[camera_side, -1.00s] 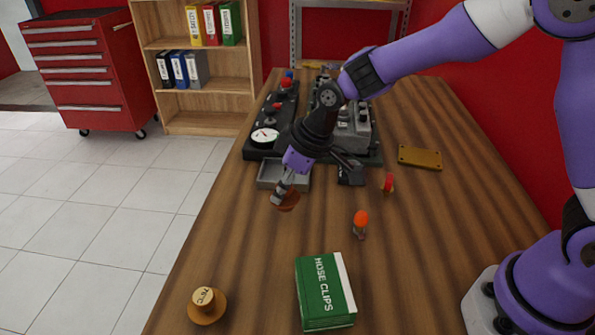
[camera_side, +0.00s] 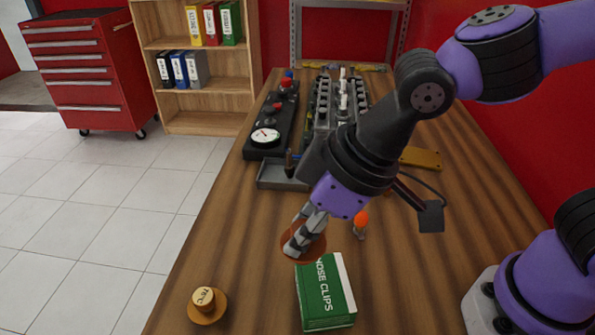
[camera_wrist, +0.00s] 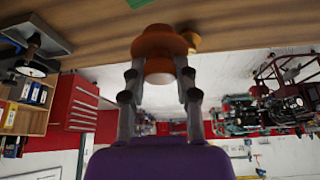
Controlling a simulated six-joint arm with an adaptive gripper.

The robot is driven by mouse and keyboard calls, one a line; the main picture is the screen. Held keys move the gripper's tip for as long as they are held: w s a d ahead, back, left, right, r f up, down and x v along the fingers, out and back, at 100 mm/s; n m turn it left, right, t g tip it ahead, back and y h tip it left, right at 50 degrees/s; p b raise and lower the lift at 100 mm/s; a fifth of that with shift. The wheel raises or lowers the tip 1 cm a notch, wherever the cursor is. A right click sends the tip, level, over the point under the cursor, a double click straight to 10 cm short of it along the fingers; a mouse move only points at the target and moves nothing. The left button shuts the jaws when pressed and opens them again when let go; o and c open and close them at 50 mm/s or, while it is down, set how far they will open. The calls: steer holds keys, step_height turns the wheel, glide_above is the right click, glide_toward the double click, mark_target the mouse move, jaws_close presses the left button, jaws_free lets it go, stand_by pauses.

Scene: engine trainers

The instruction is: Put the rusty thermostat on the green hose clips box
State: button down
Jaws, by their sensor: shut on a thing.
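The rusty thermostat (camera_side: 318,250), a brown-orange flanged part, is held in my gripper (camera_side: 303,236). The wrist view shows it between the two fingers (camera_wrist: 159,42). In the side view it overlaps the far left corner of the green hose clips box (camera_side: 325,297). It seems to be above the table; its exact height over the box is hard to tell. The box lies flat at the front of the table, and only a green sliver of it (camera_wrist: 137,3) shows at the top of the wrist view.
A brass-coloured thermostat (camera_side: 206,307) with a marked top stands left of the box. A small orange-topped part (camera_side: 361,222) stands behind the box. A grey tray (camera_side: 270,178), a gauge panel (camera_side: 257,147) and an engine block (camera_side: 325,105) stand farther back.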

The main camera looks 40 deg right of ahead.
mark_target(315, 244)
step_height(315, 244, down, 6)
steer(key=shift+f, duration=0.1)
stand_by(0.4)
steer(key=c, duration=0.6)
jaws_free()
steer(key=shift+r, duration=0.35)
steer(key=d+v, duration=0.1)
steer(key=v, duration=1)
steer(key=d+m+t+h, duration=0.1)
steer(key=d+m+h, duration=0.2)
steer(key=d+m, duration=0.4)
steer(key=d+f, duration=0.1)
steer(key=d, duration=0.8)
steer(key=shift+w+d+m+t, duration=0.3)
steer(key=shift+w, duration=0.05)
